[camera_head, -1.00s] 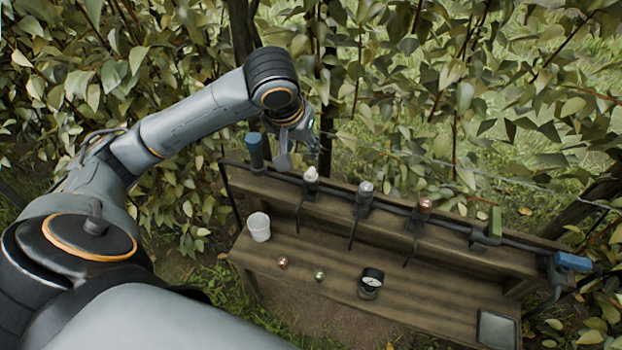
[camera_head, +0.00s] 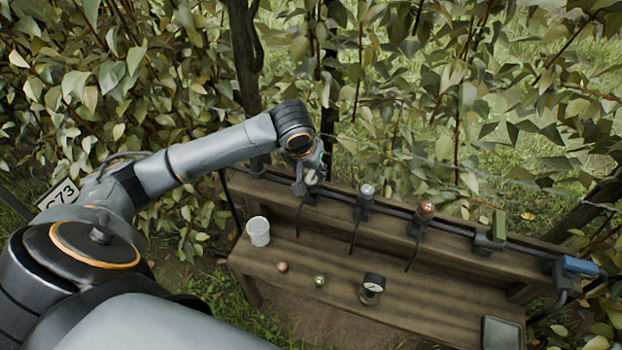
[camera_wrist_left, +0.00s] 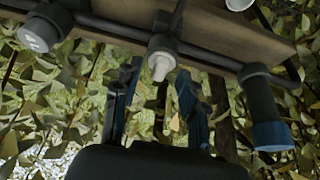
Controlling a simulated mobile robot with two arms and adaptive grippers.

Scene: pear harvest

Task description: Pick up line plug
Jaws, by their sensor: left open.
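A pale, white-tipped plug (camera_wrist_left: 160,65) sits in a dark fitting on the pipe and looks like the line plug. In the wrist view it shows between the two fingers of my left gripper (camera_wrist_left: 157,78), which are open and apart on either side of it. I cannot tell whether they touch it. In the head view my left gripper (camera_head: 307,180) is over that fitting and mostly hides the plug. My right gripper is not in view.
A wooden bench (camera_head: 310,247) carries the dark pipe with a grey-tipped fitting (camera_head: 366,192), a copper-tipped fitting (camera_head: 426,210) and a blue-handled valve (camera_head: 579,265). On the bench are a white cup (camera_head: 258,231), a gauge (camera_head: 372,287), two small balls and a tray (camera_head: 501,333). Foliage stands behind.

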